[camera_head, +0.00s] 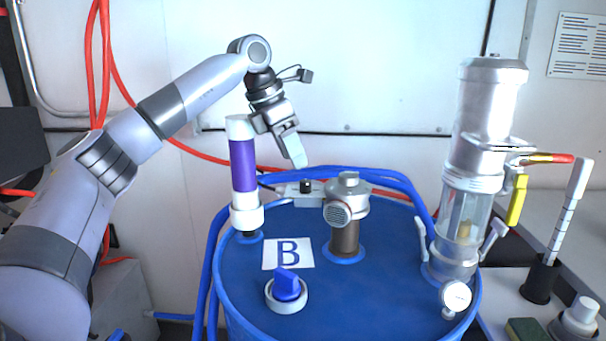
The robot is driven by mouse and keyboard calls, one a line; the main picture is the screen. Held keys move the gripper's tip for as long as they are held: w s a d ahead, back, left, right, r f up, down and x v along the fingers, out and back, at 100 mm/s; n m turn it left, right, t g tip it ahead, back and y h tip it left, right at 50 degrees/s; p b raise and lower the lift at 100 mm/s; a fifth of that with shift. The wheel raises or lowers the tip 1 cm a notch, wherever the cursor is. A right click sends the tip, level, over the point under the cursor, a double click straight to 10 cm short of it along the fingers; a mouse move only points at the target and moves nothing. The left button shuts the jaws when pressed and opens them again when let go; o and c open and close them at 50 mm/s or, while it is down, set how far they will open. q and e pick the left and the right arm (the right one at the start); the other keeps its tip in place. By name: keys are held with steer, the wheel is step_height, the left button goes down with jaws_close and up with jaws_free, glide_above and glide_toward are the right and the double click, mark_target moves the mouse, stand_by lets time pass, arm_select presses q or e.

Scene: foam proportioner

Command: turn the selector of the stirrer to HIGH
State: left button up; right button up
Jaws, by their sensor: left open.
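The stirrer (348,205) looks to be the grey motor-like unit on a brown stem, standing upright on the lid of the blue drum (390,275). Behind it and to its left is a small grey box with a black knob (306,186), which looks like its selector. Any HIGH mark or the knob's setting is too small to read. My left gripper (293,152) is above and slightly left of the black knob, pointing down and apart from it. It is open and empty, seen nearly side-on. My right gripper is not in view.
A purple and white cylinder (243,172) stands close left of my gripper. A blue knob (287,285) on a white ring and a B label (288,253) are nearer. A clear-bodied column (465,215) with a gauge (455,296) stands right. Blue hoses curve behind the drum.

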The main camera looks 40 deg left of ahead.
mark_target(304, 181)
arm_select(q)
steer(key=x, duration=0.6)
steer(key=shift+d+f, duration=0.15)
steer(key=shift+f, duration=0.15)
jaws_close()
